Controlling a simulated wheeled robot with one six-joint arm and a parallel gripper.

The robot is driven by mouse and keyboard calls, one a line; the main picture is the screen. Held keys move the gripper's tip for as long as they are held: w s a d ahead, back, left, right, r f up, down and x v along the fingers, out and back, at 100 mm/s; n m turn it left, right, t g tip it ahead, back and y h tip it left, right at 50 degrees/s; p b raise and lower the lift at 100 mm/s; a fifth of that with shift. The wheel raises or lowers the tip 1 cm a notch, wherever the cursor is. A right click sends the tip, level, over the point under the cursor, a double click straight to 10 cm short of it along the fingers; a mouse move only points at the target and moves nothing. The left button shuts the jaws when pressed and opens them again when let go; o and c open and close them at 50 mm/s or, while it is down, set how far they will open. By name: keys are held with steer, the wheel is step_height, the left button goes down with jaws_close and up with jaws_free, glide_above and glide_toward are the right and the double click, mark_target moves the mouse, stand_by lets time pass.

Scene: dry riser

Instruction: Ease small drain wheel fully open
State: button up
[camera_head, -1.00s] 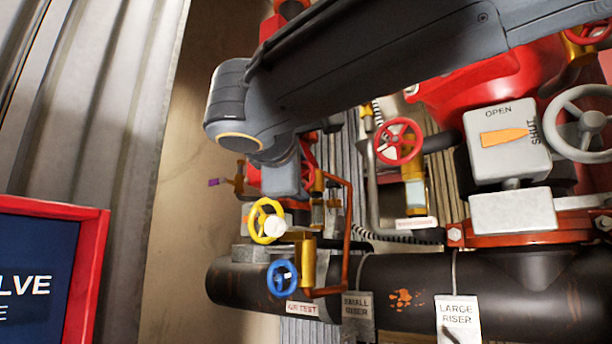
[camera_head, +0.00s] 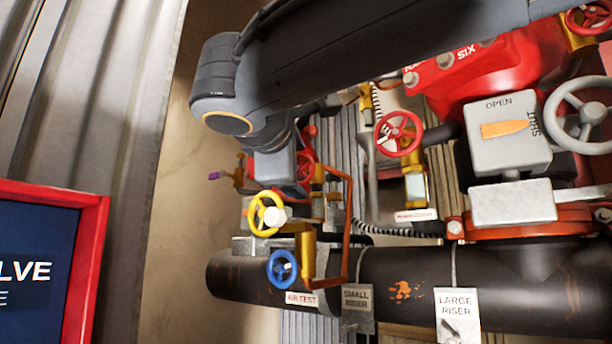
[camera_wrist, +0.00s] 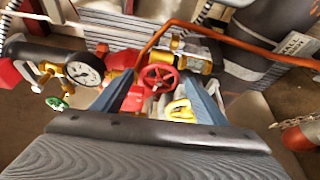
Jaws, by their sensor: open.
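A red handwheel (camera_wrist: 158,78) shows between my fingers in the wrist view, beyond the tips. A yellow handwheel (camera_wrist: 180,110) is near the right finger. In the head view the yellow wheel (camera_head: 266,214) is below my gripper (camera_head: 275,172), and a red wheel (camera_head: 306,168) is partly hidden behind it. No readable label marks which is the small drain wheel. My gripper (camera_wrist: 156,92) is open, with its blue-grey fingers spread and nothing held. I cannot tell whether a finger touches a wheel.
A blue wheel (camera_head: 282,268) has an air test tag. An orange pipe (camera_head: 347,230) runs close on the right. The black pipe (camera_head: 395,285) crosses below. A gauge (camera_wrist: 83,72) and green wheel (camera_wrist: 57,104) are left in the wrist view. A red-framed sign (camera_head: 98,260) stands left.

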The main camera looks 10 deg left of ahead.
steer(key=s, duration=0.5)
steer(key=shift+s+b, duration=0.35)
steer(key=shift+b, duration=0.05)
steer(key=shift+c, duration=0.3)
